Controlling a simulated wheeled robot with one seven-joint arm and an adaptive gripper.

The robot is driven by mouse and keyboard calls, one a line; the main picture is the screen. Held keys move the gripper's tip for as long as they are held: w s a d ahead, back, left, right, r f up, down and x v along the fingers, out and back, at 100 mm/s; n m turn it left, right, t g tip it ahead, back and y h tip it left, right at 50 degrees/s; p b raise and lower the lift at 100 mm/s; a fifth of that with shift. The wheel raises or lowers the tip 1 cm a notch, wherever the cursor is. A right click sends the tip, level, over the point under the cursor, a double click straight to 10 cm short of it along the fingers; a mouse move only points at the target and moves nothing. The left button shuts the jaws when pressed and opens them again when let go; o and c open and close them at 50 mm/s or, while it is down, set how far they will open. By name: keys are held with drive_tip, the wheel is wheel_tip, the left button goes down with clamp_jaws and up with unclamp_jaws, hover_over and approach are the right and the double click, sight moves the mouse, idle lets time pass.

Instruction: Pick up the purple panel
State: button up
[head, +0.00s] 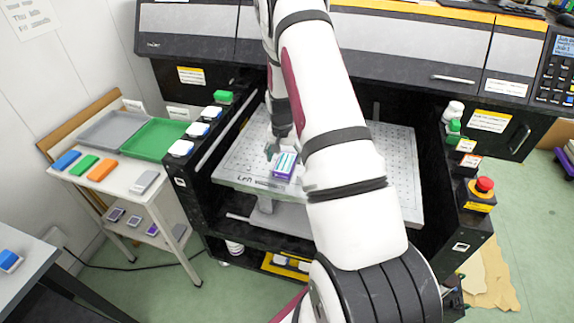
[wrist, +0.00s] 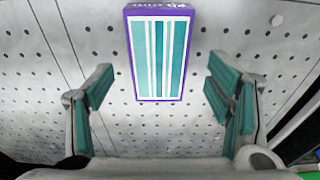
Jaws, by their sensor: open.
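The purple panel (head: 284,166) is a small block with a purple rim and a teal-and-white striped face. It lies on the perforated grey plate (head: 232,160) inside the black machine. In the wrist view the panel (wrist: 158,55) is at the top centre, with its striped face toward the camera. The panel lies beyond the fingers, roughly centred across the gap and apart from both. In the head view my gripper (head: 272,150) is just left of the panel, partly hidden by my arm.
More bottles (head: 454,128) and a red emergency button (head: 484,185) stand on the right ledge. A side table at left holds a green tray (head: 153,139), a grey tray (head: 112,131) and coloured blocks (head: 84,165).

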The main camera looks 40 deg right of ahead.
drive_tip(key=shift+d+f, duration=0.2)
drive_tip(key=shift+f, duration=1.15)
drive_tip(key=c, duration=1.3)
drive_tip(key=shift+o, duration=0.2)
drive_tip(key=shift+w+r, duration=0.1)
drive_tip(key=shift+r, duration=0.1)
